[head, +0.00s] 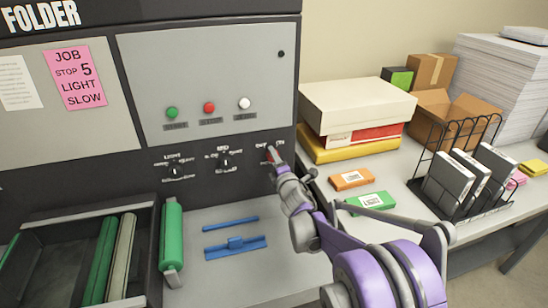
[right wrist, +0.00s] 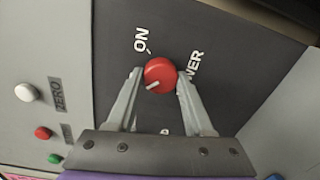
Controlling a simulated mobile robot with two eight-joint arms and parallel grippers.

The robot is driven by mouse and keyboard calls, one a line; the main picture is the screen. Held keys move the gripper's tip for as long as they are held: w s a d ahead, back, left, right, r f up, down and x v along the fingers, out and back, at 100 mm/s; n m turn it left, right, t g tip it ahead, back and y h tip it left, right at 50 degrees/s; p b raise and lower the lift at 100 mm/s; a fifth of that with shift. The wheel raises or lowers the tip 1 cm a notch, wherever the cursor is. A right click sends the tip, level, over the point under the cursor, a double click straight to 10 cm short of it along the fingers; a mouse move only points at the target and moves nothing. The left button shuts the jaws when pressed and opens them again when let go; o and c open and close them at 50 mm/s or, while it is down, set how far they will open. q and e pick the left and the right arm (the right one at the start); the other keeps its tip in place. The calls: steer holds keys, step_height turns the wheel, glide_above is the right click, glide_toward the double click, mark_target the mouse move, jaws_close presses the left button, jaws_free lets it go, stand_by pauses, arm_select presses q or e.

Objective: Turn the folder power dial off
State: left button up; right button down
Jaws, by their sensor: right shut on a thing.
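The folder power dial is a round red knob (right wrist: 159,72) on the dark panel in the right wrist view. Its white mark points down and left in that picture. An "ON" label stands above it to the left, and part of the "POWER" label shows to its right. My right gripper (right wrist: 159,78) is shut on the knob, one finger on each side. In the head view the right gripper (head: 272,157) reaches the dial at the panel's right end and mostly hides it. My left gripper is not in view.
Two black dials, the left one (head: 175,170) and the middle one (head: 225,160), sit left of the power dial. Green, red and white buttons are above. A side table holds boxes (head: 355,103) and a wire rack (head: 465,185). Blue parts (head: 235,247) lie below on the machine's shelf.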

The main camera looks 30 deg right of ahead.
stand_by(0.4)
steer(key=shift+c, duration=1.4)
jaws_free()
steer(key=b+v, duration=0.1)
steer(key=v, duration=0.9)
steer(key=shift+s, duration=0.4)
steer(key=shift+a, duration=0.1)
